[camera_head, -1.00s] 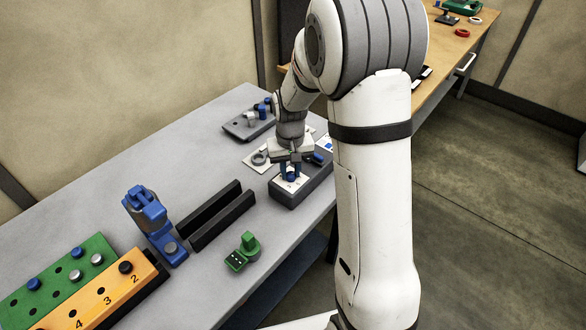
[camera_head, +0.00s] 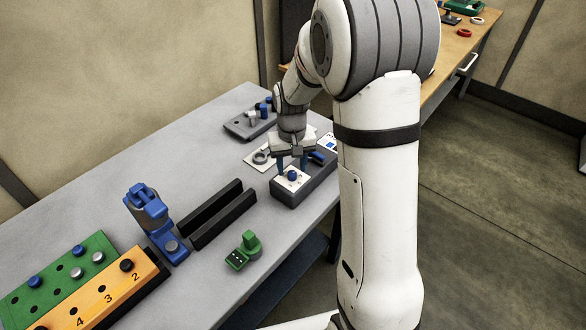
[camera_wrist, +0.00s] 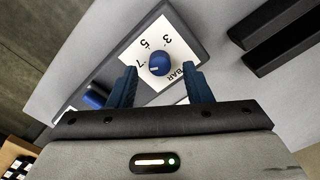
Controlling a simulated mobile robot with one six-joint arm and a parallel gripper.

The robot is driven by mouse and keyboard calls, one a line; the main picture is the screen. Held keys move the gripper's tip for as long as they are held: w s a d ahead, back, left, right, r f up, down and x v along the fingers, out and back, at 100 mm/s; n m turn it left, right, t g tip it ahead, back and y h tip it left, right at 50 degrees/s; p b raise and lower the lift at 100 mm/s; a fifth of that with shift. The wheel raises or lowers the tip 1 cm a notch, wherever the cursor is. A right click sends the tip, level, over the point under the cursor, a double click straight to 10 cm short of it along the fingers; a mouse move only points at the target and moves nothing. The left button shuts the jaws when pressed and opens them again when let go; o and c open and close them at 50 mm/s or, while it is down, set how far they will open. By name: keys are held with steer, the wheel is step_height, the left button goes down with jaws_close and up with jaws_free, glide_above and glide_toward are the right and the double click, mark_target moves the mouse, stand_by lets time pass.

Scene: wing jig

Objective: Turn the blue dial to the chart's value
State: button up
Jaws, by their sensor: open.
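The blue dial (camera_head: 291,175) stands on the white face of a dark grey box (camera_head: 309,188) on the grey table. In the wrist view the dial (camera_wrist: 159,64) is ringed by the numbers 3, 5 and 7 and the word BAR. A small pale mark on it faces left, roughly toward the 7. My gripper (camera_wrist: 160,72) is open, with its blue fingers on either side of the dial and apart from it. In the head view my gripper (camera_head: 292,163) is just above the dial. A small card (camera_head: 328,142) with a blue patch lies behind the box; its writing is too small to read.
A blue cylinder (camera_wrist: 95,96) lies on the same box. A pale plate with a grey ring (camera_head: 261,157) and a grey block with pegs (camera_head: 250,124) are behind. Black rails (camera_head: 222,218), a blue clamp (camera_head: 150,215) and a green part (camera_head: 244,250) stand nearer.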

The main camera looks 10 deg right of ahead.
mark_target(292, 173)
step_height(292, 173, up, 6)
steer(key=shift+s, duration=0.1)
stand_by(0.5)
steer(key=s+r+t, duration=0.1)
steer(key=s+r, duration=0.2)
steer(key=s, duration=0.8)
steer(key=s+d+r+t, duration=0.1)
steer(key=s+r, duration=0.3)
steer(key=s, duration=0.7)
steer(key=shift+t, duration=0.5)
steer(key=shift+c, duration=1)
steer(key=shift+r, duration=0.1)
